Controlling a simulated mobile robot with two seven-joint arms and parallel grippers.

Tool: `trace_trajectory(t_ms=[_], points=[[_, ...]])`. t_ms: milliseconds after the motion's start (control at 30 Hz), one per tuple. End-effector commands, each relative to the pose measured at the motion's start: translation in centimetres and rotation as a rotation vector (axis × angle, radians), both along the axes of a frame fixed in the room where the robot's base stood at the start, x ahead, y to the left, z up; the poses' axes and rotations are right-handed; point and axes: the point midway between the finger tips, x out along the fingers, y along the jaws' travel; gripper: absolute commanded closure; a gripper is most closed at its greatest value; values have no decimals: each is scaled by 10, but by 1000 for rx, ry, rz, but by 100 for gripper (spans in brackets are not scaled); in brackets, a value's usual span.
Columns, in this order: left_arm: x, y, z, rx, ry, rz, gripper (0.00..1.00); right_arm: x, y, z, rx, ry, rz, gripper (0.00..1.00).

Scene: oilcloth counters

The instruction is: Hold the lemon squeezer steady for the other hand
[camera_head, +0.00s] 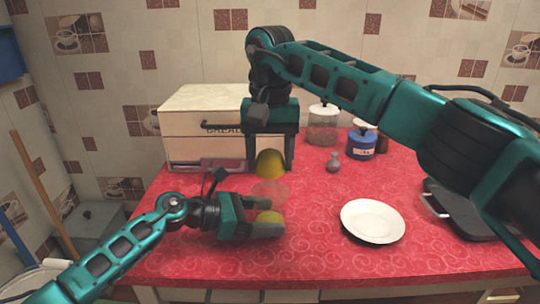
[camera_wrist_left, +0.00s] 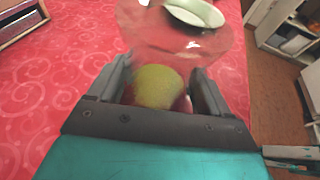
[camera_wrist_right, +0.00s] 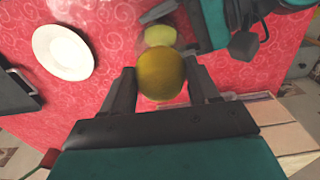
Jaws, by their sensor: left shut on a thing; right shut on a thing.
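The lemon squeezer looks like a clear, pinkish glass dish (camera_head: 270,192) on the red cloth, and is hard to make out. It also shows just beyond the left fingertips in the left wrist view (camera_wrist_left: 145,35). My left gripper (camera_head: 268,216) is low beside the dish, its fingers on either side of a yellow-green fruit piece (camera_wrist_left: 158,86). Whether they also touch the glass is hidden. My right gripper (camera_wrist_right: 160,88) is shut on a yellow lemon piece (camera_head: 270,164) and holds it just above the dish.
A white plate (camera_head: 372,221) lies to the right, with a dark grill pan (camera_head: 462,212) beyond it. A bread box (camera_head: 190,133) stands at the back left. A glass jar (camera_head: 322,128), a blue pot (camera_head: 361,145) and a small grey shaker (camera_head: 334,162) stand at the back. The front cloth is clear.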

Motion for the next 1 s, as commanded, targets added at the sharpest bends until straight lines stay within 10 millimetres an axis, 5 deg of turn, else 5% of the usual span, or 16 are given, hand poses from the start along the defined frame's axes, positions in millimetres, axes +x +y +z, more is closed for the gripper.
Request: trace_trajectory(t_ms=[1000], points=[[0,0,0,0,0,0,38,0,0,-23,0,0,0,64]])
